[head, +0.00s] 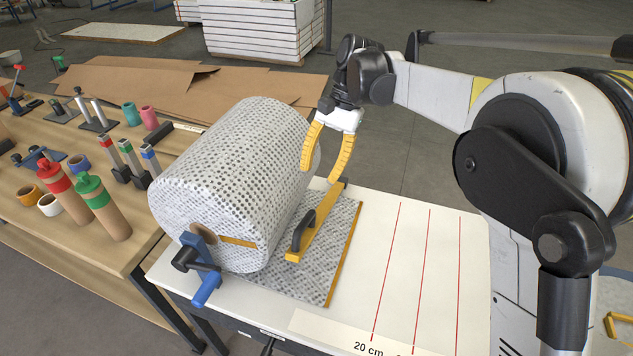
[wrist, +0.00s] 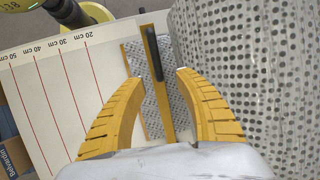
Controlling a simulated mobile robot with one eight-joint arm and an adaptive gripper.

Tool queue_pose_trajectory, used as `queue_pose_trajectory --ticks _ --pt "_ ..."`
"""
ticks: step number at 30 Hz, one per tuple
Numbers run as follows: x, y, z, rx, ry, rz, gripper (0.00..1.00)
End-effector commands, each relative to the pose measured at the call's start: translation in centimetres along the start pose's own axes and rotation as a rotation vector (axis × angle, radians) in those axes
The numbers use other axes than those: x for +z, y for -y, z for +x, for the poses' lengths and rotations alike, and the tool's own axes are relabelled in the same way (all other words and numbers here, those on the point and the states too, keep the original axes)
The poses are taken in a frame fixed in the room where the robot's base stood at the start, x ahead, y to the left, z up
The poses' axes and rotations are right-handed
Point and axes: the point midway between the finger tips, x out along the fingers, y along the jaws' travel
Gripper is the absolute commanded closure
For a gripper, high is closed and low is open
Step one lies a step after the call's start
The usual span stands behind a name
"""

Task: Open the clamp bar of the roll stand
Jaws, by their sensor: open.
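The roll stand carries a large roll of grey-dotted white wrap (head: 225,175), with a blue bracket and dark knob (head: 205,280) at its near end. A loose sheet of the wrap (head: 325,260) lies flat to the right of the roll. The yellow clamp bar (head: 325,209) lies across this sheet and has a black handle (head: 302,231) near its near end. My gripper (head: 320,174) is open and empty above the far part of the bar. In the wrist view the bar (wrist: 164,80) and handle (wrist: 153,52) show between the open yellow fingers (wrist: 160,79).
The white table (head: 390,215) has red measuring lines and is clear right of the sheet. A wooden bench (head: 95,240) at left holds bottles, tape rolls and tools. Cardboard sheets (head: 130,85) lie behind. The roll stands close beside my gripper on its left in the head view.

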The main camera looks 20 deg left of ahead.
Motion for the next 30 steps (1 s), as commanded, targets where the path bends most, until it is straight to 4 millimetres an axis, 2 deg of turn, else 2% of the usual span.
queue_pose_trajectory --ticks 6,7,10,11,14,17,21,24,27,30 --pt "0.0 0.0 -0.1 0.000 0.000 0.000 0.61" --pt "0.0 0.0 -0.1 0.000 0.000 0.000 0.65" --pt "-0.1 -0.2 0.2 -0.013 0.002 0.041 0.95" --pt "-0.1 -0.5 0.4 -0.024 0.004 0.076 1.00" --pt "-0.3 -1.6 1.5 -0.092 0.022 0.287 1.00" --pt "-0.2 -3.4 3.2 -0.188 0.072 0.602 1.00" --pt "0.7 -5.7 5.0 -0.311 0.189 1.047 1.00" --pt "1.6 -6.9 5.9 -0.367 0.280 1.291 1.00" --pt "2.3 -7.6 6.3 -0.398 0.350 1.447 1.00" --pt "2.6 -7.7 6.7 -0.408 0.384 1.518 1.00"
